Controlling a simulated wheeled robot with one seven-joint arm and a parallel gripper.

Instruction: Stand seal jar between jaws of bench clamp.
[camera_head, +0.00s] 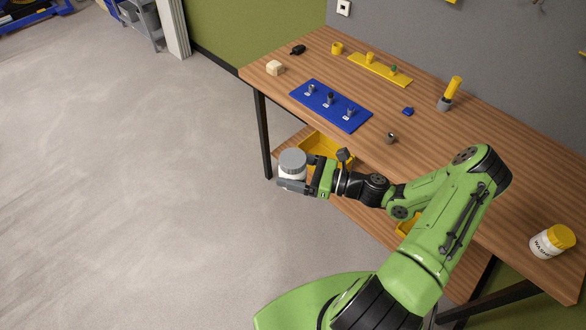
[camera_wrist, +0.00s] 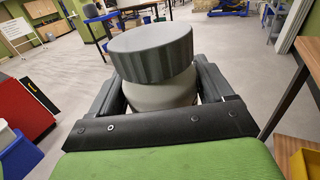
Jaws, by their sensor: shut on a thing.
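My gripper (camera_head: 296,184) is shut on a white jar with a wide grey ribbed lid (camera_head: 292,161). It holds the jar upright in the air, off the front edge of the table. In the wrist view the jar's grey lid (camera_wrist: 152,50) stands above the two black fingers, which grip the pale body (camera_wrist: 160,93). No label can be read on it, so I cannot tell from writing that it is the seal jar. I cannot make out a bench clamp with jaws in either view.
The wooden table (camera_head: 440,140) bears a blue board (camera_head: 325,111) with metal pegs, a yellow board (camera_head: 372,66), a yellow-handled tool in a grey holder (camera_head: 450,92), and a yellow-lidded jar (camera_head: 552,241). Yellow bins sit below. Open floor (camera_head: 130,200) lies left.

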